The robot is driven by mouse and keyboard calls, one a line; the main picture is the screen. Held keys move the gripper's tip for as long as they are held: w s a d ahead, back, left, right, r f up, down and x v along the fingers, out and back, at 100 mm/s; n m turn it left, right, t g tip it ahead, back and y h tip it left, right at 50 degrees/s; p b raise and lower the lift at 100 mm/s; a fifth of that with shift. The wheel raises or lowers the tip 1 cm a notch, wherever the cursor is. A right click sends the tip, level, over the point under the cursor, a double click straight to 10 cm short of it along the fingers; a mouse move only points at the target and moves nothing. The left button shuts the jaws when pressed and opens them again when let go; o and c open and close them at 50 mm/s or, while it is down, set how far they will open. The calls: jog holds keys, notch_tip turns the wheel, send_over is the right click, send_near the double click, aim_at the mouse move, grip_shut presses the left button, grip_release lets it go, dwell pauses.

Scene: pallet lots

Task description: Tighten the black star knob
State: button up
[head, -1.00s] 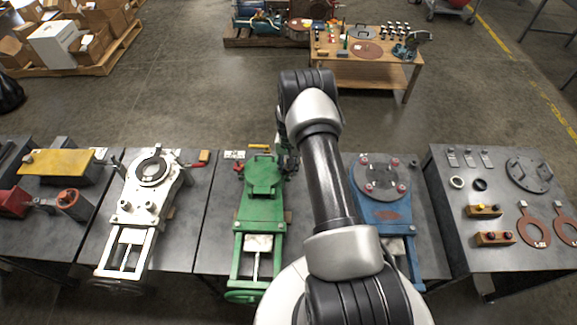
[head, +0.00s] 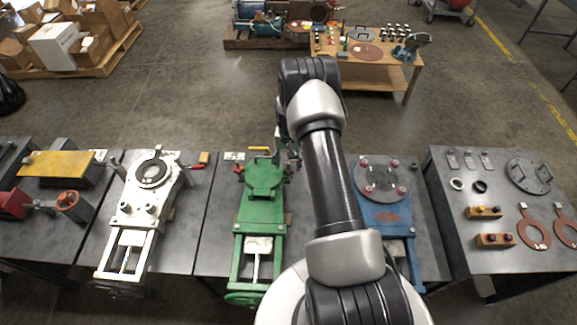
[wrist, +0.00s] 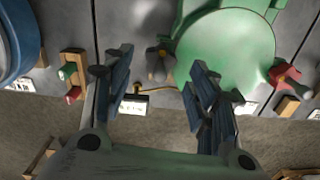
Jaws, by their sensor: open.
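The green machine (head: 263,205) stands on the middle bench, and its round green plate (wrist: 228,50) fills the upper right of the wrist view. A dark knob (wrist: 157,65), apparently the black star knob, sits beside that plate; its exact shape is hard to make out. A red knob (wrist: 285,73) is on the plate's other side. My gripper (wrist: 161,62) is open and empty, and the dark knob appears between its fingertips in the picture. I cannot tell the height gap, and I see no contact. In the head view my arm partly hides the gripper and the dark knob.
A white machine (head: 128,205) stands left of the green one, and a blue machine (head: 388,215) stands right, partly behind my arm. A small block with green and red buttons (wrist: 72,75) lies near my gripper. The right bench (head: 500,258) carries rings and button boxes.

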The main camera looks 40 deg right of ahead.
notch_tip(320, 180, up, 8)
jog(key=shift+r, duration=0.1)
dwell(0.6)
